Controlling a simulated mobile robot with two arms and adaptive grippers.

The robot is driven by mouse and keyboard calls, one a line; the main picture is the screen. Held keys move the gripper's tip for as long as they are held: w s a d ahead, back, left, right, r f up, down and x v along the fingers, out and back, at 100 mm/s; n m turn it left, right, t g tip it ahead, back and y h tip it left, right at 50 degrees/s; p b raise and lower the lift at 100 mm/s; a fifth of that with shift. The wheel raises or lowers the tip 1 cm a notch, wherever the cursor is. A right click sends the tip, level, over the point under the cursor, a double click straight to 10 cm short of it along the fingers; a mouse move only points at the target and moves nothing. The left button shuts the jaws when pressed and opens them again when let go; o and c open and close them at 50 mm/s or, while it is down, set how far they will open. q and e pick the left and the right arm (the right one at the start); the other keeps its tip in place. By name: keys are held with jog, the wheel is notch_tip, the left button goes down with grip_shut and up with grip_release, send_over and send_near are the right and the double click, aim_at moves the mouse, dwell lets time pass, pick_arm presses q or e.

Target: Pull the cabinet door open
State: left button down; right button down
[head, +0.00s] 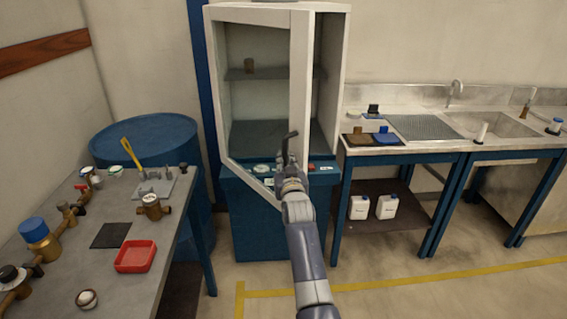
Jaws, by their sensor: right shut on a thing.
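The cabinet (331,60) is a tall white case on a blue base. Its white-framed glass door (300,70) is hinged on the left and stands partly open, its right edge swung out toward me. My right gripper (288,152) is at the lower part of that free edge, shut on the door handle, which is mostly hidden by the fingers. My left gripper is not in view.
A workbench (185,225) with brass meters, a red tray (136,256) and a black mat (110,235) stands at the left, before a blue drum (145,135). A sink counter (400,150) stands right of the cabinet. Floor before the cabinet looks clear.

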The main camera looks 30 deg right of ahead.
jog(key=c, duration=1.6)
grip_release()
jog(key=shift+s+d+f, duration=0.1)
jog(key=shift+s+f, duration=0.1)
jog(key=shift+f, duration=0.05)
jog(key=shift+s+r, duration=0.1)
jog(key=shift+r, duration=0.1)
jog(key=shift+s+a, duration=0.25)
jog(key=shift+s, duration=0.05)
jog(key=v, duration=0.6)
jog(key=shift+s, duration=0.4)
